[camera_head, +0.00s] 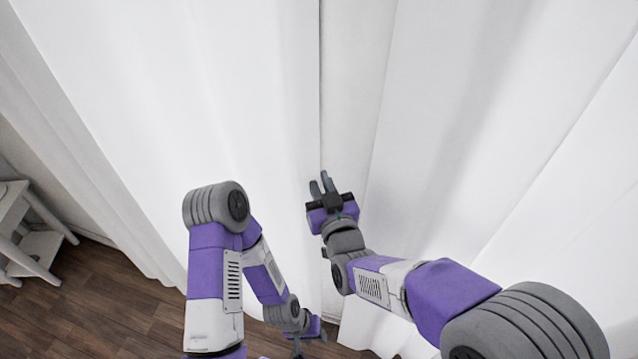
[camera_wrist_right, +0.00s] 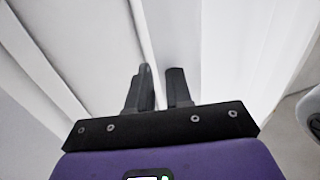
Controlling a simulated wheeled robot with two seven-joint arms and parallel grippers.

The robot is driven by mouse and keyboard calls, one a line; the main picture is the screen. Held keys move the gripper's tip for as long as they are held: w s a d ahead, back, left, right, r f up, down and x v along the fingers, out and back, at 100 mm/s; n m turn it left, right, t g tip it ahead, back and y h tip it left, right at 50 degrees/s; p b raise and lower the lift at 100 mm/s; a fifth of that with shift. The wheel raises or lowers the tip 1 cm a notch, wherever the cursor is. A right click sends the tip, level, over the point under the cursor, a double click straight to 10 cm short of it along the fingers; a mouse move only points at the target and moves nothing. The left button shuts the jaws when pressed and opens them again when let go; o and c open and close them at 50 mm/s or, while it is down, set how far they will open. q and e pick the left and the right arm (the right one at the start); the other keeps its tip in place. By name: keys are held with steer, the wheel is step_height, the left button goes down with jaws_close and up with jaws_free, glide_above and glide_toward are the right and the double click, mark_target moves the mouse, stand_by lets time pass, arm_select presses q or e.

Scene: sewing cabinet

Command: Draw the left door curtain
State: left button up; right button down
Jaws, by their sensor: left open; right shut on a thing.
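The white left curtain (camera_head: 215,90) hangs in tall folds across the left and middle of the head view. Its right edge runs down near the picture's centre. My right gripper (camera_head: 322,183) is shut on the left curtain at this edge, fingers pointing up in the picture. In the right wrist view the fingers (camera_wrist_right: 162,88) stand close together against white cloth (camera_wrist_right: 95,45), and the pinched part is hardly visible. My left gripper (camera_head: 302,343) is low at the bottom edge, open and apart from my right gripper; its fingers are partly cut off.
A white piece of furniture (camera_head: 28,232) stands at the far left. Dark wooden floor (camera_head: 100,305) shows at the lower left.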

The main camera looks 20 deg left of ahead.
steer(key=shift+d, duration=0.15)
steer(key=c, duration=1.5)
jaws_free()
steer(key=shift+w, duration=0.1)
steer(key=shift+o, duration=1.3)
steer(key=shift+d, duration=0.2)
steer(key=shift+s, duration=0.2)
steer(key=b+v, duration=0.1)
steer(key=v, duration=0.6)
steer(key=shift+s, duration=0.15)
steer(key=shift+d, duration=0.15)
